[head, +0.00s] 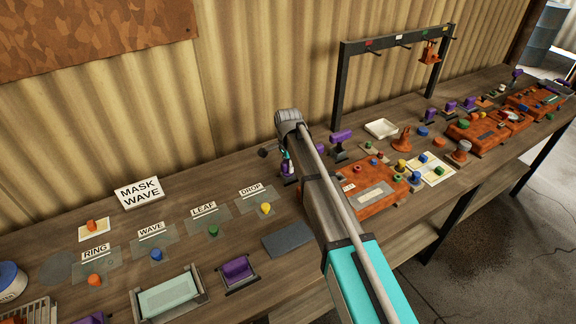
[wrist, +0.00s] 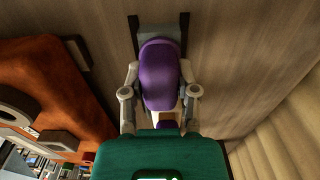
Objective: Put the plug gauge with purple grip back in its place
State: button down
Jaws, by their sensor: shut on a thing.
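My gripper (wrist: 160,92) is shut on a purple grip (wrist: 160,72), with one finger on each side of it. I take this to be the plug gauge's grip. A grey block with dark uprights (wrist: 185,22) shows just beyond the grip; I cannot tell whether they touch. A smaller purple piece (wrist: 166,124) shows nearer the wrist, partly hidden by my green gripper housing. In the head view my gripper (head: 286,160) is low over the bench behind my arm, with some purple (head: 288,168) at it. The gauge's ends are hidden.
Other purple-gripped tools stand on the bench (head: 200,270), one (head: 341,137) to the right and one (head: 237,269) in a dark cradle in front. An orange-brown box (head: 375,190) is close to the right of my arm. The corrugated wall (head: 250,80) is behind.

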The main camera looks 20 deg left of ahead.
jog(key=shift+f, duration=0.25)
jog(key=shift+c, duration=1.5)
grip_release()
